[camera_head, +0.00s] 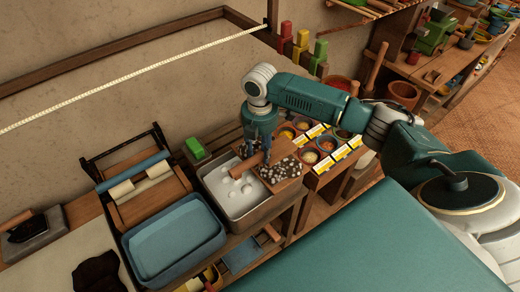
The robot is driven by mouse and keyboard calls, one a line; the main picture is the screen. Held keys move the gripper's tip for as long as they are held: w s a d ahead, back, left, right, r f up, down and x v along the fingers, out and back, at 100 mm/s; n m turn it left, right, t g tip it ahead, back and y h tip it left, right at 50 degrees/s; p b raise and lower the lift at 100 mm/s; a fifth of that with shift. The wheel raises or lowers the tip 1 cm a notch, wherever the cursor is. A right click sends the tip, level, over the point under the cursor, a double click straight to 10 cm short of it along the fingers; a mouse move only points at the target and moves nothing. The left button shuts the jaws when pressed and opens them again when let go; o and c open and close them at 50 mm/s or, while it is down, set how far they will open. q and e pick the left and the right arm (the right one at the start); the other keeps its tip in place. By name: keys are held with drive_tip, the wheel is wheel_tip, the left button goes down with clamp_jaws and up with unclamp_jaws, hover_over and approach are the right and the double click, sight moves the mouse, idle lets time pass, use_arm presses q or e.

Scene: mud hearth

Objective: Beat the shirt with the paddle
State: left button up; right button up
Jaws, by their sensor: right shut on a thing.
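My right gripper (262,158) reaches down from above at the edge of a metal basin. It is shut on a brown wooden piece (243,166), which looks like the paddle; its full shape is partly hidden by the fingers. Just below and right of the gripper, a black-and-white speckled cloth (283,171), perhaps the shirt, lies on a brown board. I cannot tell whether the wooden piece touches the cloth. My left gripper is not in view.
The metal basin (232,214) holds whitish suds. Left of it stand a blue tub (172,262), a wooden frame with rollers (145,186) and a dark iron (24,227). A dark cloth (98,271) lies at lower left. Small bowls (309,156) crowd the right. A cord crosses above.

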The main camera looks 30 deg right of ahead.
use_arm(q)
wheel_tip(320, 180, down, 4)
drive_tip(key=b, duration=0.4)
use_arm(e)
wheel_tip(320, 180, down, 9)
drive_tip(key=shift+r, duration=0.1)
wheel_tip(320, 180, up, 5)
drive_tip(key=p, duration=0.4)
drive_tip(key=shift+p, duration=0.3)
wheel_tip(320, 180, up, 3)
drive_tip(key=shift+r+b, duration=0.1)
drive_tip(key=shift+b, duration=0.2)
drive_tip(key=shift+r, duration=0.4)
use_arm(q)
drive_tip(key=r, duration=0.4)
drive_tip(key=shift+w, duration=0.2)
